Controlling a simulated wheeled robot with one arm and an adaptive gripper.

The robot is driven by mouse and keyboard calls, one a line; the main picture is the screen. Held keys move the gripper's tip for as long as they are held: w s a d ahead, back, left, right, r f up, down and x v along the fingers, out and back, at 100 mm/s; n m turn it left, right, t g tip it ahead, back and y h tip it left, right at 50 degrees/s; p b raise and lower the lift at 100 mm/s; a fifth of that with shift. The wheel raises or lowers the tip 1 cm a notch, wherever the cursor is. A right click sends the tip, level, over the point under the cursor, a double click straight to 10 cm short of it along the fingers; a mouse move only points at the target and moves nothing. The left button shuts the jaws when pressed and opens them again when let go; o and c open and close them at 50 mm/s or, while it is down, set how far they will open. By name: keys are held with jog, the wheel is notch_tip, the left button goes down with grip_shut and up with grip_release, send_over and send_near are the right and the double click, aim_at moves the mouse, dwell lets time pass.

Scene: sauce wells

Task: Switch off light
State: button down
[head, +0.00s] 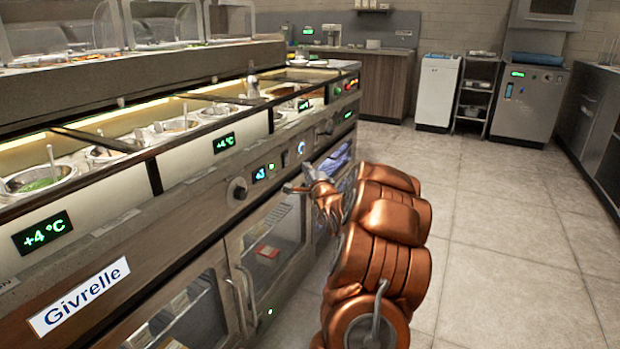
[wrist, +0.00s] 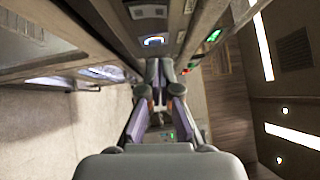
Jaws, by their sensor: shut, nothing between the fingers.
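The counter's warm light strip (head: 185,92) is lit above the sauce wells (head: 40,182). I cannot tell which control works the light. My gripper (head: 290,188) is shut and empty, in front of the panel, right of the knob and below the dial. In the wrist view its fingertips (wrist: 160,72) are together, below the lit ring (wrist: 155,41). Whether they touch the panel is unclear.
Glass-fronted doors with handles (head: 245,300) lie below the panel. Green and red buttons (head: 338,90) sit at the counter's far end. The tiled floor (head: 500,240) to the right is clear. A white cabinet (head: 437,92) and a shelf rack (head: 476,95) stand at the back.

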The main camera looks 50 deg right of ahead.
aim_at(289, 155)
jog(key=w+b, duration=0.2)
jog(key=w, duration=0.5)
jog(key=shift+d+r+b, duration=0.25)
jog(key=shift+r+b, duration=0.1)
jog(key=shift+r, duration=0.1)
jog(key=shift+a+r+p, duration=0.1)
jog(key=shift+r+p, duration=0.05)
jog(key=shift+p, duration=0.6)
jog(key=shift+w, duration=0.1)
jog(key=shift+f, duration=0.2)
